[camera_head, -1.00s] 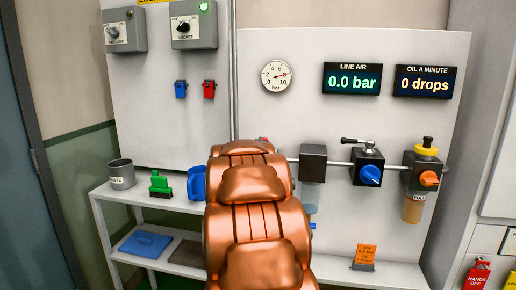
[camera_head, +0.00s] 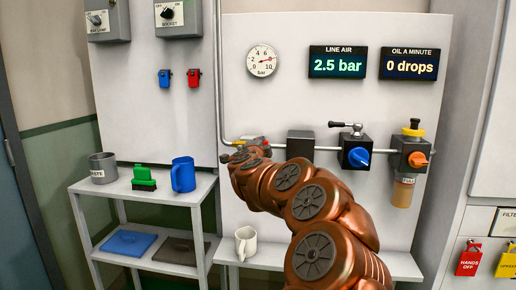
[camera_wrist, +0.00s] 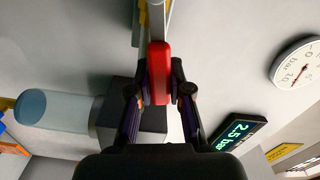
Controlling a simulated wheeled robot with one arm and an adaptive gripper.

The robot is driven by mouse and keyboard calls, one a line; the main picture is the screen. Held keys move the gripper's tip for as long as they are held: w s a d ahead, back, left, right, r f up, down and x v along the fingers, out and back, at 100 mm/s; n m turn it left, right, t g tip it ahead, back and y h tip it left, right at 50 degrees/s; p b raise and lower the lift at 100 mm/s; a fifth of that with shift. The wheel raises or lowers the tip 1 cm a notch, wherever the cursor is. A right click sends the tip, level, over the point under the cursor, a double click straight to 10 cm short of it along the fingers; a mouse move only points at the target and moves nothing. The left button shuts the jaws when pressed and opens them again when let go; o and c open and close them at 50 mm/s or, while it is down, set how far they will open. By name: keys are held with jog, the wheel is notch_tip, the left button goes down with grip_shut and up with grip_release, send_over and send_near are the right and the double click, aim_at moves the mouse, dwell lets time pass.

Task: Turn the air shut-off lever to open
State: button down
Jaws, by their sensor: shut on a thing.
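The red air shut-off lever (camera_wrist: 159,72) sits between the two fingers of my gripper (camera_wrist: 160,80) in the wrist view. The fingers are shut on it from both sides, and the lever lies in line with the pale pipe above it in that picture. In the head view my gripper (camera_head: 243,150) is at the pipe's lower left bend, where the arm and gripper hide most of the valve. The line air display (camera_head: 338,62) reads 2.5 bar; it also shows in the wrist view (camera_wrist: 240,131). The round gauge (camera_head: 262,62) hangs left of it.
Right along the pipe are a dark block (camera_head: 300,144), a regulator with blue knob (camera_head: 358,157) and an oiler with orange knob (camera_head: 417,160). The oil display (camera_head: 408,65) reads 0 drops.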

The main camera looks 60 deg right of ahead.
jog(key=shift+s+f+m+b, duration=0.15)
jog(key=shift+f+m+b, duration=0.85)
jog(key=shift+m, duration=0.4)
jog(key=shift+d, duration=0.1)
jog(key=c, duration=1.1)
grip_release()
jog(key=shift+o, duration=0.2)
jog(key=shift+r, duration=0.1)
jog(key=v, duration=1.2)
